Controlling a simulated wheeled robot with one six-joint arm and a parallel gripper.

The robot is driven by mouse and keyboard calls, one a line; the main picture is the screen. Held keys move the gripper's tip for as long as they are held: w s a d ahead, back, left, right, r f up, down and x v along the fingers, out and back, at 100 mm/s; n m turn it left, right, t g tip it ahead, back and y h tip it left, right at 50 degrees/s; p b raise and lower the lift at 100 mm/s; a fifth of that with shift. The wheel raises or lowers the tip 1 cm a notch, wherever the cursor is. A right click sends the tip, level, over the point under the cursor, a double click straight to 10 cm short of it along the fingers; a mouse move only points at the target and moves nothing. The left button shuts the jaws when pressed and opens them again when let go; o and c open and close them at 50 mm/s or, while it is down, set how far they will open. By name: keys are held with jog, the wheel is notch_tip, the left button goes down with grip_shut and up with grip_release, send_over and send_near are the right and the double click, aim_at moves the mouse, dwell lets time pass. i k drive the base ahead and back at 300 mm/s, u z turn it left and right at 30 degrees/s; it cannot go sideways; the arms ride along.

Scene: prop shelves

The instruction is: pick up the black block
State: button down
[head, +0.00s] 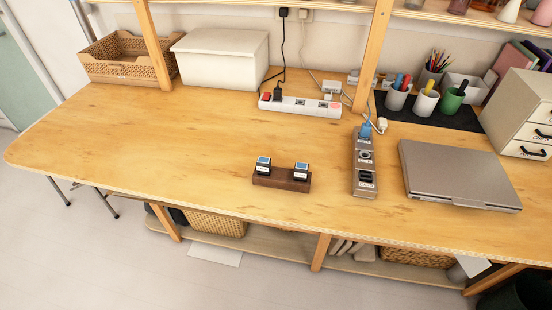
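Two small dark blocks with pale blue-grey tops and white labels sit on a dark brown wooden base near the middle of the wooden table. The left block (263,165) and the right block (301,171) stand upright with a gap between them. They look alike at this size, and I cannot tell which one is the black block. The brown base (281,180) lies near the table's front edge. My gripper is not in the head view.
A power strip (300,106) lies behind the blocks, and a grey socket bar (364,165) with a blue plug lies to their right. A closed laptop (457,175) is further right. A white box (222,60) and woven basket (122,58) stand at the back left. The table's left part is clear.

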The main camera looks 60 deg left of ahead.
aim_at(263, 164)
jog(key=u, duration=2.15)
jog(key=k, duration=1.2)
jog(key=z, duration=1)
jog(key=i, duration=1.35)
jog(key=u, duration=0.7)
jog(key=i, duration=0.6)
jog(key=u, duration=0.55)
